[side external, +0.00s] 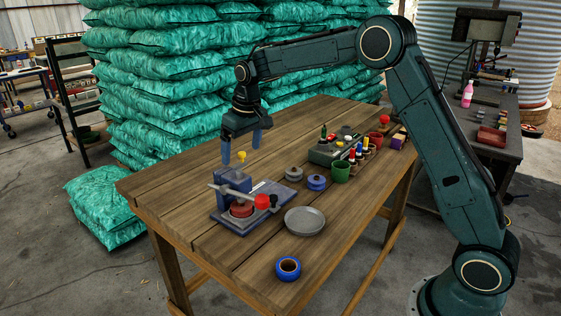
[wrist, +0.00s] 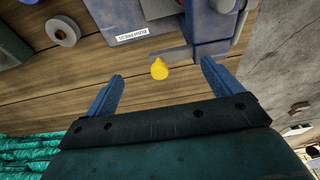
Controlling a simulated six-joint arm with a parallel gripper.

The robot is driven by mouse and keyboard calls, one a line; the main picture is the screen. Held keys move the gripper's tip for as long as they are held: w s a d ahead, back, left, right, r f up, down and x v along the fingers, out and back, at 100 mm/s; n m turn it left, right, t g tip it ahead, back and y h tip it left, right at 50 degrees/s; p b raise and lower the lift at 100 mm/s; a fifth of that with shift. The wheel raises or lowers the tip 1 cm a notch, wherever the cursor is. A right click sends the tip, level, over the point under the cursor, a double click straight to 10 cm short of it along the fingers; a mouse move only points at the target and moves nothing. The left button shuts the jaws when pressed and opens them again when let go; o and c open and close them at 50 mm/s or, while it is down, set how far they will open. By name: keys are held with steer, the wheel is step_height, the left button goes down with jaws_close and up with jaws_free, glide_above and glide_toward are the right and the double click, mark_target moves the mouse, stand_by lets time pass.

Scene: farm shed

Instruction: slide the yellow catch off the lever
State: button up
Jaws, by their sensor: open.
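The lever (side external: 235,191) is a grey bar with a red ball end across the press. Only part of the press (wrist: 120,20) shows in the wrist view, with its white label. My gripper (side external: 241,144) is open above the press.
A grey dish (side external: 304,221) and a blue tape roll (side external: 288,268) lie in front of the press. Green sacks (side external: 160,90) are stacked behind the table.

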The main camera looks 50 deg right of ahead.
steer(key=shift+r, duration=3.9)
steer(key=s+a+r+t, duration=0.1)
steer(key=s+r, duration=0.3)
steer(key=s, duration=0.6)
steer(key=s+a+r+t, duration=0.1)
steer(key=s+a+r, duration=0.15)
steer(key=s, duration=0.65)
steer(key=s+f, duration=0.3)
steer(key=s, duration=0.7)
steer(key=s+f+t, duration=0.1)
steer(key=s+f, duration=0.2)
steer(key=s, duration=0.6)
steer(key=shift+s+a+f, duration=0.15)
steer(key=shift+s+f, duration=0.2)
steer(key=shift+s, duration=0.05)
